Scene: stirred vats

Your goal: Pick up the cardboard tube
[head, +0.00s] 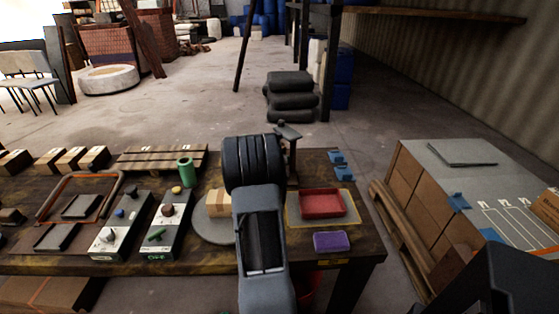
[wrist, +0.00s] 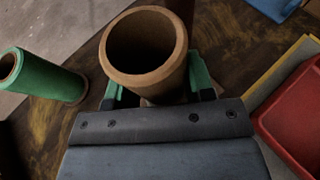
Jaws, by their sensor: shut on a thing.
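The cardboard tube (wrist: 176,77) is a brown, thick-walled cylinder with its open end facing the camera in the wrist view. My gripper (wrist: 155,92) has its green-padded fingers on both sides of the tube and is shut on it. The tube's lower part is hidden behind the gripper body. In the head view my arm hides the tube and the fingers. From these frames I cannot tell whether the tube touches the table.
A green tube (head: 186,172) stands left of my gripper; it also shows in the wrist view (wrist: 45,78). A red tray (head: 322,204) and a purple block (head: 331,242) are on the right. Two control boxes (head: 124,228) sit on the left of the dark table (head: 215,262).

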